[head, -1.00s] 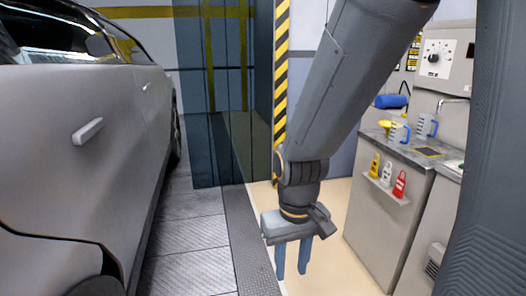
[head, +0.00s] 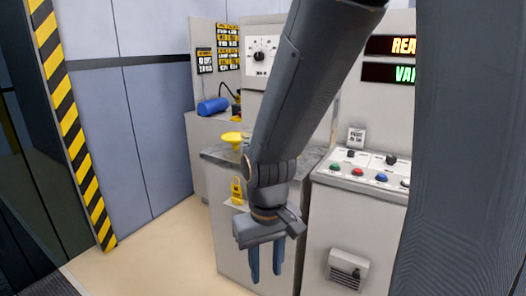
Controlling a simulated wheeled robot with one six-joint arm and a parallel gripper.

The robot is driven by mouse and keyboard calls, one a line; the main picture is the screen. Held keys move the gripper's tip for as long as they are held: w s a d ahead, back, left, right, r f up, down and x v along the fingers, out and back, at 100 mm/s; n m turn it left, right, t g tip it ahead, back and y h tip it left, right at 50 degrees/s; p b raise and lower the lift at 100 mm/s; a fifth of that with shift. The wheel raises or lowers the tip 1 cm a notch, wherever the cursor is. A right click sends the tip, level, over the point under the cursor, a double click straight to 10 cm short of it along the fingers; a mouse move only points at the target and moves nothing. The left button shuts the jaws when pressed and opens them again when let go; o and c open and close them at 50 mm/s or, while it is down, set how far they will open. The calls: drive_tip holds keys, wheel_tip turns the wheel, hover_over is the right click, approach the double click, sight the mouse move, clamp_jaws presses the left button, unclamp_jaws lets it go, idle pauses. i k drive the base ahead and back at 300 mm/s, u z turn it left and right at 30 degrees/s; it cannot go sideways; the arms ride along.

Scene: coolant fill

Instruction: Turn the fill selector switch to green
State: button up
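A grey console (head: 335,215) stands right of centre in the head view. Its sloped top bears two small black knobs, one on the left (head: 350,154) and one on the right (head: 391,159), above a row of coloured buttons. A round black dial knob (head: 260,56) sits on a white panel further back. No label telling which of these is the fill selector switch is readable. My gripper (head: 265,276) hangs pointing down, left of the console and below its top in the picture. Its two blue fingers are apart with nothing between them.
Lit displays, one amber (head: 390,46) and one green (head: 388,74), are above the console. A counter (head: 215,155) with a yellow funnel (head: 233,139) stands behind my arm. A blue cylinder (head: 212,106) lies further back. The beige floor (head: 165,250) at left is clear.

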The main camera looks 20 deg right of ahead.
sight(390, 159)
drive_tip(key=z, duration=1.05)
drive_tip(key=i, duration=0.95)
drive_tip(key=z, duration=0.75)
